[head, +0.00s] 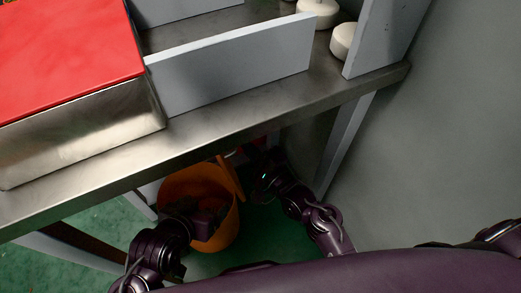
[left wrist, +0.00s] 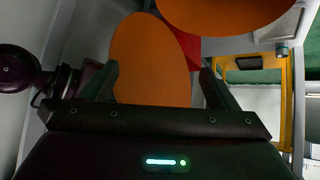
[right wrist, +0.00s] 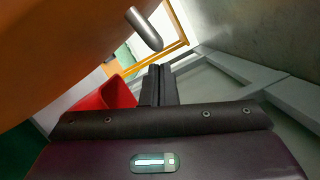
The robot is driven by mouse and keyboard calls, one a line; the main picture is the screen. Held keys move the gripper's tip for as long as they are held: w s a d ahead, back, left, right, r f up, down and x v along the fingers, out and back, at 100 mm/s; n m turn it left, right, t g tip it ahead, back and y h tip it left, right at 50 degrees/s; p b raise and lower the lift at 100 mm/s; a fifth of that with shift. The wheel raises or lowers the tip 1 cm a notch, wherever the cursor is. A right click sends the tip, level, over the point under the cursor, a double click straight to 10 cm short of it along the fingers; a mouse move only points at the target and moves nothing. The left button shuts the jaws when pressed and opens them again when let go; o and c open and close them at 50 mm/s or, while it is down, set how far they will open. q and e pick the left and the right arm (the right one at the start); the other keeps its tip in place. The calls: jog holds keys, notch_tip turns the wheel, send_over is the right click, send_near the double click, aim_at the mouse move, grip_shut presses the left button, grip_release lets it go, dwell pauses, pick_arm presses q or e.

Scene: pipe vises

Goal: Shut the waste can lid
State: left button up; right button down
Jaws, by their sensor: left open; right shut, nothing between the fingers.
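The orange waste can (head: 222,236) stands on the floor under the bench in the head view. Its orange lid (head: 231,178) is raised, tilted up at the can's right side. My left gripper (head: 210,213) is over the can's mouth, open and empty. In the left wrist view an orange oval, which looks like the lid (left wrist: 150,62), shows beyond and between the parted fingers (left wrist: 158,70). My right gripper (head: 246,152) is right of the lid, partly hidden under the bench edge. In the right wrist view its fingers (right wrist: 159,72) are together, beside a large orange surface; whether that is lid or wall I cannot tell.
The metal bench (head: 250,118) overhangs the can, with its leg (head: 345,145) to the right. A red container (right wrist: 105,98) is close to my right fingers. A grey metal cylinder (right wrist: 144,29) juts out near the orange surface. Green floor (head: 275,230) is clear right of the can.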

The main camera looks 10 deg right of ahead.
pick_arm(q)
jog(key=shift+w+d+r, duration=0.1)
jog(key=shift+w+r, duration=0.2)
pick_arm(e)
jog(key=shift+s+a+r, duration=0.1)
jog(key=shift+a, duration=0.3)
